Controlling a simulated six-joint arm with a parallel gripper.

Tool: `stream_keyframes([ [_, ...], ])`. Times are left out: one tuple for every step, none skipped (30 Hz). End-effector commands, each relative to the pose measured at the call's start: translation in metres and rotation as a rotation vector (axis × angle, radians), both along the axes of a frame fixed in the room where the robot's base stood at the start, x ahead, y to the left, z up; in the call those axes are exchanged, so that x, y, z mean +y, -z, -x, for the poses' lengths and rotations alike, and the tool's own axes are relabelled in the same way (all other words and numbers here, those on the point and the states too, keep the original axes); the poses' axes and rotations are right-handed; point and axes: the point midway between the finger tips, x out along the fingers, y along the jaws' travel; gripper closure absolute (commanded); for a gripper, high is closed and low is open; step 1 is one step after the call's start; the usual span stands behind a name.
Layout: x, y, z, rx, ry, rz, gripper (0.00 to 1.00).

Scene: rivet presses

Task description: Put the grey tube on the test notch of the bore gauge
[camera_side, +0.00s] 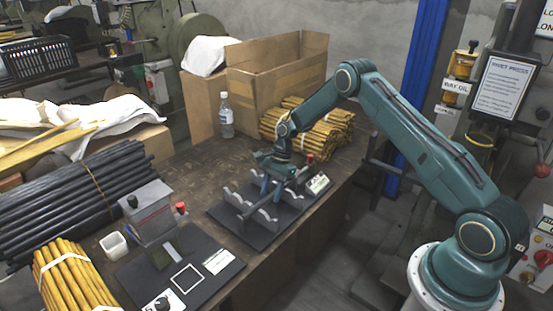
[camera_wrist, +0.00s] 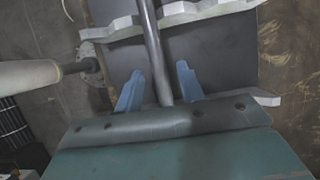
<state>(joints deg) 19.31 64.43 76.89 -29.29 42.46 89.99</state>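The grey tube (camera_wrist: 151,45) lies across the wavy notched rails (camera_wrist: 190,12) of a rack in the wrist view. My gripper (camera_wrist: 158,82) is open, with one blue finger on each side of the tube and gaps showing between. In the side view my gripper (camera_side: 269,187) points down over the rack, whose pale rails (camera_side: 264,221) stand on a dark base; the tube is hard to pick out there. What looks like the bore gauge is a grey block (camera_side: 152,207) on a dark plate (camera_side: 213,286) at the front left. I cannot make out its test notch clearly.
Bundles of dark rods (camera_side: 70,190) and yellow rods (camera_side: 70,275) lie left. A bottle (camera_side: 226,117), cardboard box (camera_side: 275,75) and tied yellow bundles (camera_side: 325,130) are behind the rack.

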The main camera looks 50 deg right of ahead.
Motion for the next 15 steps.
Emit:
stream_keyframes([
  [0.0,0.0,0.0,0.0,0.0,0.0,0.62],
  [0.0,0.0,0.0,0.0,0.0,0.0,0.62],
  [0.0,0.0,0.0,0.0,0.0,0.0,0.62],
  [0.0,0.0,0.0,0.0,0.0,0.0,0.62],
  [0.0,0.0,0.0,0.0,0.0,0.0,0.62],
  [0.0,-0.001,0.0,0.0,0.0,0.0,0.62],
  [0.0,-0.001,0.0,0.0,0.0,0.0,0.62],
  [0.0,-0.001,0.0,-0.001,0.0,0.0,0.62],
  [0.0,-0.002,0.0,-0.001,0.0,0.0,0.62],
  [0.0,-0.003,0.0,-0.001,0.0,0.0,0.62],
  [-0.001,-0.005,0.0,-0.002,0.001,0.0,0.62],
  [-0.002,-0.007,0.0,-0.002,0.001,0.001,0.62],
  [-0.003,-0.009,-0.001,-0.001,0.002,0.001,0.62],
  [-0.004,-0.011,-0.001,-0.001,0.002,0.001,0.62],
  [-0.005,-0.014,0.0,-0.001,0.002,0.001,0.62],
])
